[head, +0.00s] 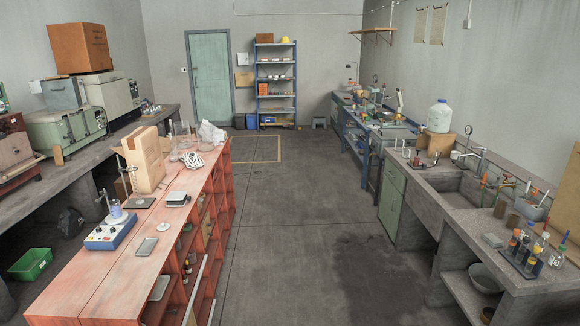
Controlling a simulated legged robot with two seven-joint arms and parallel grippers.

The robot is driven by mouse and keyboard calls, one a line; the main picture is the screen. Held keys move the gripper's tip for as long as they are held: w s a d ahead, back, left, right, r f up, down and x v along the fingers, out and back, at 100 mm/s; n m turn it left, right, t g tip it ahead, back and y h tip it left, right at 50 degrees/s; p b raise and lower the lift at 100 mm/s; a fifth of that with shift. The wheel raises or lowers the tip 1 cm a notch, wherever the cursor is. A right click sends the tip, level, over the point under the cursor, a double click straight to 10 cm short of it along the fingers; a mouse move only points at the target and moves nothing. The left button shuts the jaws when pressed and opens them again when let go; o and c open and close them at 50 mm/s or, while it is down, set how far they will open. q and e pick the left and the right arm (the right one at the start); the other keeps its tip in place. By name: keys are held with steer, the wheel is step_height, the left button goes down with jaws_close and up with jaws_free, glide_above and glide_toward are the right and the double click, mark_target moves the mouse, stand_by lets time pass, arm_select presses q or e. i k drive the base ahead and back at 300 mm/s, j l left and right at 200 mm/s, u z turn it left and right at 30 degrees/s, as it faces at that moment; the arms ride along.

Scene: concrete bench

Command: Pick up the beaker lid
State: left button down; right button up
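A small pale round flat piece (163,227) lies on the red bench top at the lower left. It may be the beaker lid, but it is too small to be sure. Left of it, a beaker with bluish contents (116,212) stands on a blue and white stirrer unit (113,235). A clamp stand rises beside the beaker. Neither of my grippers shows in the head view.
The red shelved bench (120,285) also bears a grey tray (146,246), a small scale-like box (177,199), a cardboard box (145,160) and glassware. A concrete sink counter (450,185) runs along the right. The floor aisle (300,230) between is clear.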

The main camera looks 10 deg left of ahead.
mark_target(163, 227)
steer(key=i+j+u, duration=0.1)
steer(key=i+u, duration=0.15)
steer(key=i, duration=0.3)
steer(key=i+u, duration=0.25)
steer(key=i, duration=0.35)
steer(key=i+l+u, duration=0.1)
steer(key=i+u, duration=0.15)
steer(key=i, duration=0.3)
steer(key=i+l+u, duration=0.3)
steer(key=i, duration=0.25)
